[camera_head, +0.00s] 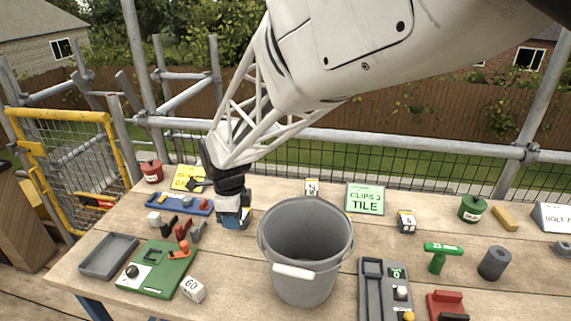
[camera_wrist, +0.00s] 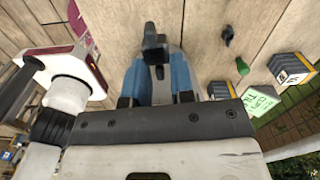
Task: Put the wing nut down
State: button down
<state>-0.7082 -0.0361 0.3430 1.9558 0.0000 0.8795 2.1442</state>
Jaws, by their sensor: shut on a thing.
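My gripper (camera_head: 236,222) is low over the wooden table, just left of the grey bucket (camera_head: 305,245). In the wrist view my gripper (camera_wrist: 157,62) has two blue fingers shut on a small dark piece, which appears to be the wing nut (camera_wrist: 153,42). Its outline is too small and dark to make out wings. Bare planks show around it in that view; I cannot tell whether it touches the table. In the head view the held piece is hidden by my gripper.
A blue tray (camera_head: 183,204) and a green board (camera_head: 158,268) with small parts lie left of the gripper. A white GO cube (camera_head: 193,289) and a grey tray (camera_head: 108,256) are nearer the front.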

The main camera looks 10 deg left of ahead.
notch_tip(320, 180, up, 18)
jog(key=d+m, duration=0.2)
jog(key=d, duration=1.8)
notch_tip(320, 180, down, 5)
jog(key=shift+s+f, duration=0.1)
jog(key=shift+f, duration=0.05)
jog(key=shift+f, duration=0.15)
notch_tip(320, 180, down, 11)
dwell(0.8)
